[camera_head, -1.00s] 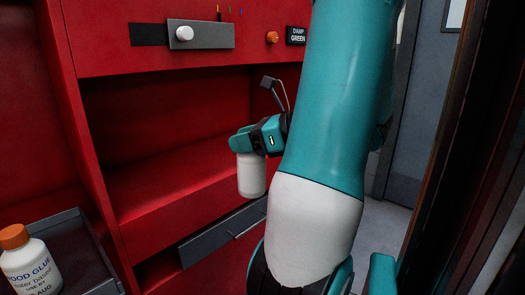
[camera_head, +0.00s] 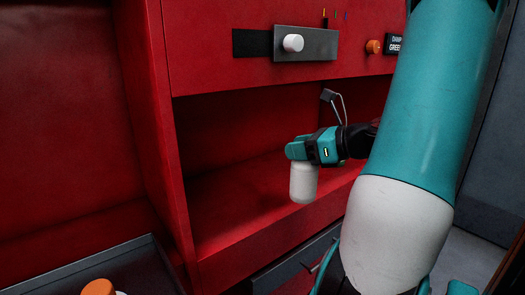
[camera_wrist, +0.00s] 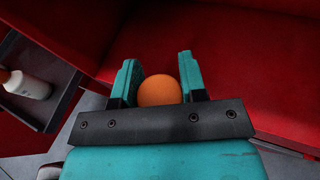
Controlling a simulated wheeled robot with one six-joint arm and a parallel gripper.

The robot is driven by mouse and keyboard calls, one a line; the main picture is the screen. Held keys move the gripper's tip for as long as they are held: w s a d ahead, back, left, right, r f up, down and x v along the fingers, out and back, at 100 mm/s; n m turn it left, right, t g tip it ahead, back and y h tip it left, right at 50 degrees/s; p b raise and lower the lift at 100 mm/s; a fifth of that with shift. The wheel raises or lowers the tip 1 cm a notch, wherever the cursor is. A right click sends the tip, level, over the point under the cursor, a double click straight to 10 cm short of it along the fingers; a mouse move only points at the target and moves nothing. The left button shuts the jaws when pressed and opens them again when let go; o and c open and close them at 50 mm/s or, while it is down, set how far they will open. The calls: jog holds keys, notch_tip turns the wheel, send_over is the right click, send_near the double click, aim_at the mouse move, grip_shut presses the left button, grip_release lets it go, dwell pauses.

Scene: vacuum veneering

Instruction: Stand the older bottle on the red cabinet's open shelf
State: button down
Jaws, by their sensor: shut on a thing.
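My gripper (camera_head: 298,150) is shut on a white bottle (camera_head: 303,184), which hangs upright below the jaws in front of the red cabinet's open shelf (camera_head: 240,198). In the wrist view the orange cap (camera_wrist: 158,90) of this bottle sits between the two teal fingers (camera_wrist: 160,85). The held bottle's label is not visible. The shelf is an empty recess in the red cabinet (camera_head: 215,25). A second bottle with an orange cap (camera_head: 98,287) is at the lower left, mostly cut off; its white body shows in the wrist view (camera_wrist: 28,86).
A dark grey tray (camera_head: 140,262) holds the second bottle, left of the cabinet. A grey slider panel with a white knob (camera_head: 293,43) and an orange knob (camera_head: 374,46) are above the shelf. A grey drawer front (camera_head: 290,265) is below it. The shelf floor looks clear.

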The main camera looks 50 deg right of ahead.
jog(key=w+d+p, duration=0.4)
jog(key=w+p, duration=0.4)
jog(key=w, duration=0.7)
notch_tip(320, 180, down, 7)
jog(key=b, duration=0.1)
jog(key=shift+w, duration=0.2)
jog(key=shift+f, duration=0.2)
jog(key=c, duration=0.7)
grip_release()
